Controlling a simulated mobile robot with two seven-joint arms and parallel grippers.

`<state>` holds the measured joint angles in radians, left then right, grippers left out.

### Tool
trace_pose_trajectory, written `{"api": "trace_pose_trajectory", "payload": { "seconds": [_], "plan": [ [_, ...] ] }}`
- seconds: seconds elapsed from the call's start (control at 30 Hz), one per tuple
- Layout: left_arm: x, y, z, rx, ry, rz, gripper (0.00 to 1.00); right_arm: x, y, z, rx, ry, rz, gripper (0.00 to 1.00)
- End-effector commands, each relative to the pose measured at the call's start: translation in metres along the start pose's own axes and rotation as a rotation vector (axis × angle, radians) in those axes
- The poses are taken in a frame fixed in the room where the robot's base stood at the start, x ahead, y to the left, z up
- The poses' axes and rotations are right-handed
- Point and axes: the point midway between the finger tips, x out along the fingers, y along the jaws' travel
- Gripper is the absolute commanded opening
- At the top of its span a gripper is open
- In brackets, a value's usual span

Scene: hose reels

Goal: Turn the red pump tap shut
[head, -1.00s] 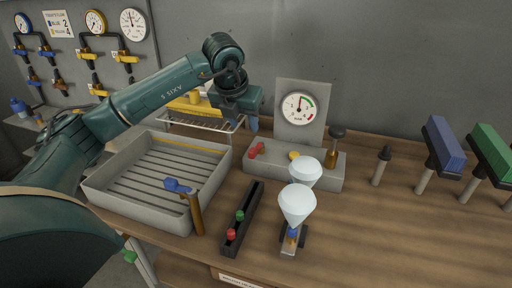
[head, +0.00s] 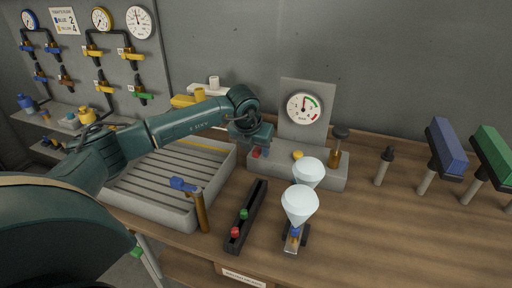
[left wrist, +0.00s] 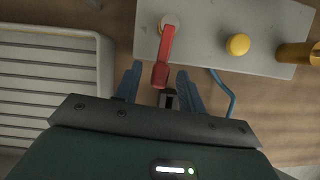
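The red pump tap (head: 257,153) sits on the left part of the grey pump block (head: 325,172), partly hidden by my left gripper in the head view. In the left wrist view the red lever (left wrist: 166,45) points from its pivot toward my gripper. My left gripper (left wrist: 159,72) is open, its blue fingers apart on either side of the lever's free end, with gaps showing. In the head view my left gripper (head: 262,145) is right at the tap. My right gripper is in neither view.
A yellow knob (head: 298,155), a gauge (head: 305,108) and a brass plunger (head: 335,155) are on the pump block. A grey slatted tray (head: 150,190) stands to the left. Bare wood (head: 400,230) lies at the right.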

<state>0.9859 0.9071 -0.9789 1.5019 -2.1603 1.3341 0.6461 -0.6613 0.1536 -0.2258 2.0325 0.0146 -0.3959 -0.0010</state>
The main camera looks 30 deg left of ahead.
Motion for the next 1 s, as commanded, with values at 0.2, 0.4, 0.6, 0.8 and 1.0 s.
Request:
{"api": "trace_pose_trajectory", "payload": {
  "seconds": [0.2,0.4,0.6,0.8,1.0],
  "plan": [
    [-0.0002,-0.0001,-0.0001,0.0,0.0,0.0,0.26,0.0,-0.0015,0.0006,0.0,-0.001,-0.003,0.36],
    [-0.0003,0.0,-0.0001,0.0,0.0,0.0,0.1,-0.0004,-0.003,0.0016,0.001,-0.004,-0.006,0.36],
    [-0.0004,0.0,0.0,0.0,0.0,0.0,0.0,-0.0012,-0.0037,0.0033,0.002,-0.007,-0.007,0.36],
    [-0.0005,0.0001,0.0001,-0.001,0.0,0.0,0.0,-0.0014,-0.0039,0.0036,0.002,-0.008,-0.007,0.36],
    [-0.0001,0.0013,-0.0001,0.01,0.0,-0.005,0.0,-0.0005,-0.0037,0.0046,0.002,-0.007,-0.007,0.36]
  ]
}}
